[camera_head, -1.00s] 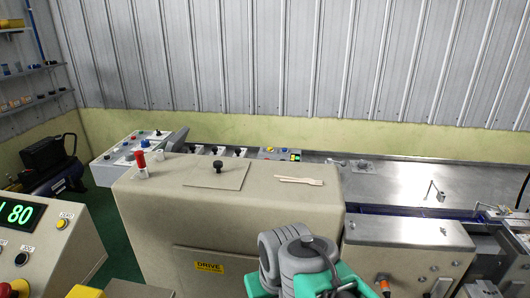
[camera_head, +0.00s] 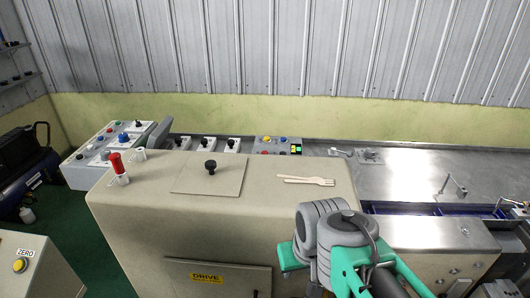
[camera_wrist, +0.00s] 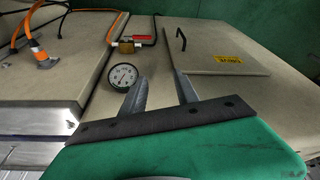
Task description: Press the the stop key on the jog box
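A small grey box (camera_head: 277,146) with a yellow button, red buttons and a lit green part stands at the back, behind the beige drive housing. A larger sloped panel (camera_head: 88,172) with several coloured buttons and knobs stands at the back left. No lettering is readable on either, so I cannot tell which is the jog box or which key is stop. My gripper (camera_wrist: 160,92) shows in the wrist view with its two fingers apart and nothing between them. It faces the housing's front, away from both button boxes. In the head view the fingertips are hidden behind my arm.
The beige housing (camera_head: 130,210) stands between me and the button boxes. On top are a red-capped part (camera_head: 117,165), a black knob (camera_head: 211,167) and a wooden fork (camera_head: 306,180). A gauge (camera_wrist: 123,76) shows in the wrist view. A metal table (camera_head: 410,180) extends right.

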